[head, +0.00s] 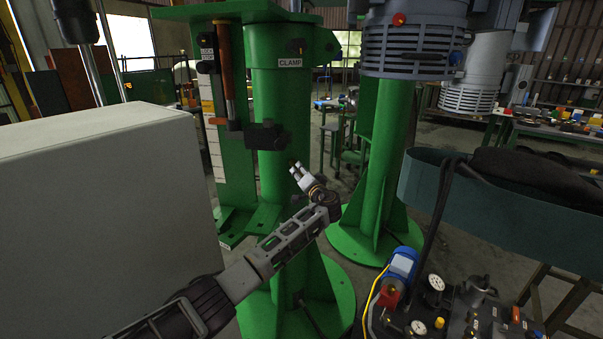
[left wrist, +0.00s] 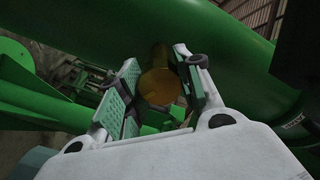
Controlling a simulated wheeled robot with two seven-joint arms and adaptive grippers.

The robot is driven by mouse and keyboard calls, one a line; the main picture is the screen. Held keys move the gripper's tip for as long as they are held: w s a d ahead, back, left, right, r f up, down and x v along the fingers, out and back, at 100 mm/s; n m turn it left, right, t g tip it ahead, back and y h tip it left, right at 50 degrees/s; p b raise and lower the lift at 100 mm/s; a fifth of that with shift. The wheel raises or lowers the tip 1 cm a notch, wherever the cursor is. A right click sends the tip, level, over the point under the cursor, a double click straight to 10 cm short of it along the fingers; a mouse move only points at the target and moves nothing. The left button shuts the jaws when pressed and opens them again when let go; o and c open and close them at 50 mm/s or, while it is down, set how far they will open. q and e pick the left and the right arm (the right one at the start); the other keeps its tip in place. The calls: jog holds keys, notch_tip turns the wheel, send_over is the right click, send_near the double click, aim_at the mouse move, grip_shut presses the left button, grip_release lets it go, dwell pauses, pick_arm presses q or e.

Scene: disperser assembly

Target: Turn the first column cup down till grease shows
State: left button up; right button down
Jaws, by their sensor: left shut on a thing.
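The first column cup (left wrist: 158,87) is a round brass-coloured part on the side of the green column (head: 280,95), seen end-on in the left wrist view. My left gripper (head: 296,168) reaches the front of that column, below a black block (head: 267,136). In the left wrist view, the pads of my left gripper (left wrist: 158,92) stand on either side of the cup and are shut on it. In the head view the cup is mostly hidden by the fingers. I cannot make out any grease. My right gripper is not in view.
A large grey box (head: 105,190) fills the left side, close to my left arm. A second green column (head: 385,160) with a motor (head: 415,45) stands to the right. A bench with gauges (head: 433,290) and a blue motor (head: 402,265) is at the lower right.

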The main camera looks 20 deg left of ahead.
pick_arm(q)
jog(key=shift+m+p, duration=0.35)
jog(key=shift+m, duration=0.45)
jog(key=m+p, duration=0.5)
jog(key=m, duration=0.4)
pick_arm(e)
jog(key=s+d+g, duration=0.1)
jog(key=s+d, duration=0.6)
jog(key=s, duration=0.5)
pick_arm(q)
jog(key=shift+m+p, duration=0.95)
jog(key=shift+m, duration=0.05)
jog(key=m+p, duration=0.4)
jog(key=m, duration=0.2)
jog(key=shift+m+p, duration=0.8)
jog(key=shift+m, duration=0.2)
jog(key=shift+m+p, duration=0.45)
jog(key=shift+m, duration=0.65)
jog(key=shift+f+m+p, duration=0.1)
jog(key=shift+m+p, duration=0.25)
jog(key=shift+m, duration=0.05)
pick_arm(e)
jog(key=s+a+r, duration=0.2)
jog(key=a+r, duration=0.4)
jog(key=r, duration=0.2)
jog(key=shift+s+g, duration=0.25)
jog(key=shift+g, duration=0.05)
